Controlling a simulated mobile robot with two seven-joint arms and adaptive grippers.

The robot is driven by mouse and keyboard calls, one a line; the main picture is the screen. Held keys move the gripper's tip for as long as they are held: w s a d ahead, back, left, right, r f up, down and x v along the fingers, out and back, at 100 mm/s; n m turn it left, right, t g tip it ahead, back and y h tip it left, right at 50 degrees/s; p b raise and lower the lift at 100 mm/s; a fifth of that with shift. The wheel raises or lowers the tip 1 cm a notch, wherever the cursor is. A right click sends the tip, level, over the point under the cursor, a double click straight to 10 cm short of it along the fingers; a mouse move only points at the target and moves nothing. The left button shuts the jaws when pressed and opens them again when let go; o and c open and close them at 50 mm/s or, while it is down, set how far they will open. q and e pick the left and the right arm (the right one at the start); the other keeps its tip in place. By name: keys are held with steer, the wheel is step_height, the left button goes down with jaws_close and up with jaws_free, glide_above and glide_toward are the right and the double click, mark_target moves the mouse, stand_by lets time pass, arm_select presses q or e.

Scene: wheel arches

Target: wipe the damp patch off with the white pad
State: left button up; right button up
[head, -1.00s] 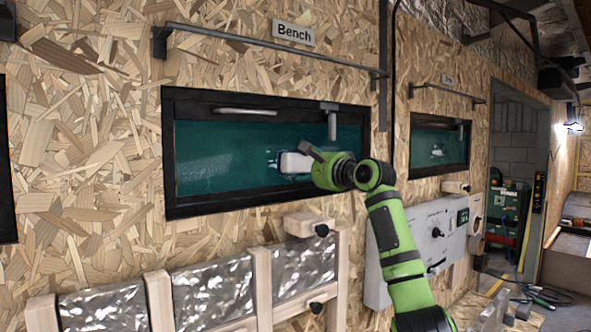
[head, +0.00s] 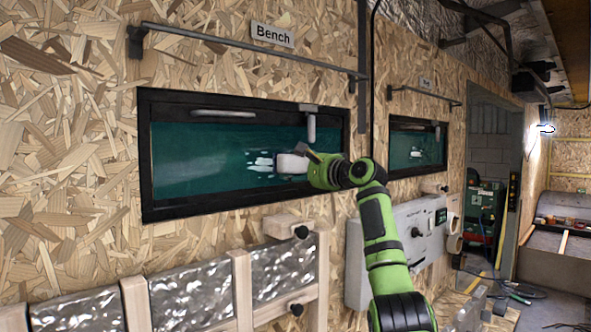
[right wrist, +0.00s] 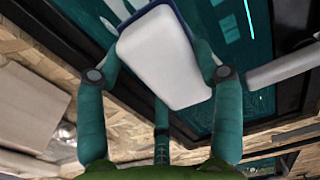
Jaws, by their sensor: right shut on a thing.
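The white pad (head: 292,163) is in my right gripper (head: 314,166), in front of the dark green pane (head: 215,140) of the near window. In the right wrist view the pad (right wrist: 165,62) sits between the green fingers of my right gripper (right wrist: 160,58), shut on its sides. I cannot tell whether the pad touches the glass. A faint pale haze (head: 184,165) shows on the pane's left half and may be the damp patch. Bright white marks (head: 260,158) show just left of the pad; they may be reflections. My left gripper is not in view.
The black frame (head: 145,160) surrounds the pane. A handle (head: 224,113) and a hanging grey latch (head: 311,126) stand out near its top. A rail (head: 250,47) runs above. Wooden blocks with black knobs (head: 301,232) and a grey control box (head: 415,228) project below.

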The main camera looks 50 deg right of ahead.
mark_target(286, 170)
steer(key=shift+w+a+f+b, duration=0.15)
steer(key=shift+a+b, duration=0.35)
steer(key=shift+a, duration=0.2)
steer(key=shift+w+a+b, duration=0.15)
steer(key=shift+a+b, duration=0.4)
steer(key=shift+a, duration=0.85)
steer(key=shift+w+a+b, duration=0.1)
steer(key=shift+a+b, duration=0.5)
steer(key=shift+a, duration=0.25)
steer(key=shift+w+a+b, duration=0.1)
steer(key=shift+a+b, duration=0.3)
steer(key=shift+a, duration=0.8)
steer(key=shift+a, duration=0.1)
steer(key=shift+w+a+b, duration=0.2)
steer(key=shift+a+b, duration=0.55)
steer(key=shift+a, duration=1.15)
steer(key=shift+d, duration=0.1)
